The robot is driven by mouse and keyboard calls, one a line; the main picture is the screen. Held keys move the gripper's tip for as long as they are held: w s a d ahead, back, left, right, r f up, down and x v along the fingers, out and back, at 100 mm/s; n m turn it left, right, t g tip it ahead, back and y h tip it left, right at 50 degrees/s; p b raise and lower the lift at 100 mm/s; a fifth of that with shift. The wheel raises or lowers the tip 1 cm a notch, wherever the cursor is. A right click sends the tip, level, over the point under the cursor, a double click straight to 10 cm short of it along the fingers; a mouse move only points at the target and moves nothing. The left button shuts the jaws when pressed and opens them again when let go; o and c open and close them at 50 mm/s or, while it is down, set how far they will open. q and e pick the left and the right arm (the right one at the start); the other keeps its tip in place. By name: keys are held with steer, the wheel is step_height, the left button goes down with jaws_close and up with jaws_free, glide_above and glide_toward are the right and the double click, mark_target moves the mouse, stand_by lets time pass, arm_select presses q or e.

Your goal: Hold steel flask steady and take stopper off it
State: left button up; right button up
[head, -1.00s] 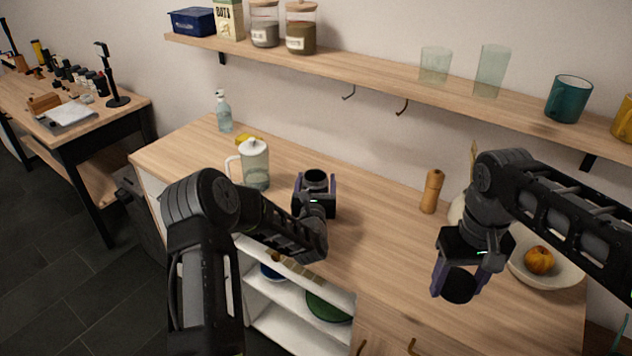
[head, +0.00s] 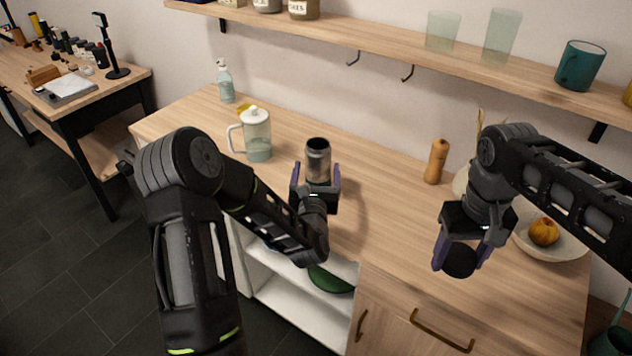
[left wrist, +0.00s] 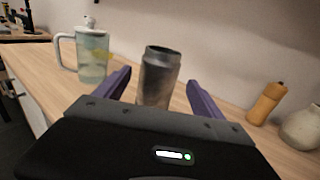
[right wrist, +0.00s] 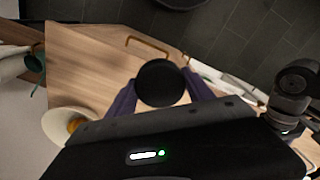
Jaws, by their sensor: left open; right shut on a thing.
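The steel flask (head: 317,158) stands upright on the wooden counter, its dark mouth uncovered. It also shows in the left wrist view (left wrist: 159,76). My left gripper (head: 315,180) is open, with one finger on each side of the flask and visible gaps in the left wrist view. The flask's lower part is hidden by the gripper. My right gripper (head: 456,258) is shut on the black round stopper (right wrist: 160,83), holding it in the air at the counter's front right, well apart from the flask.
A wooden mill (head: 436,162) and a bowl (head: 566,243) with fruit are to the right. The counter between flask and mill is clear.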

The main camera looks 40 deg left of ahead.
arm_select(q)
steer(key=shift+s+d+f+b, duration=0.25)
steer(key=shift+s+d+b, duration=0.1)
steer(key=shift+s+b, duration=0.2)
arm_select(e)
steer(key=shift+f, duration=0.95)
steer(key=shift+f+b, duration=0.3)
arm_select(q)
steer(key=shift+s+d+r, duration=0.25)
steer(key=shift+s+d, duration=0.15)
steer(key=shift+s, duration=0.2)
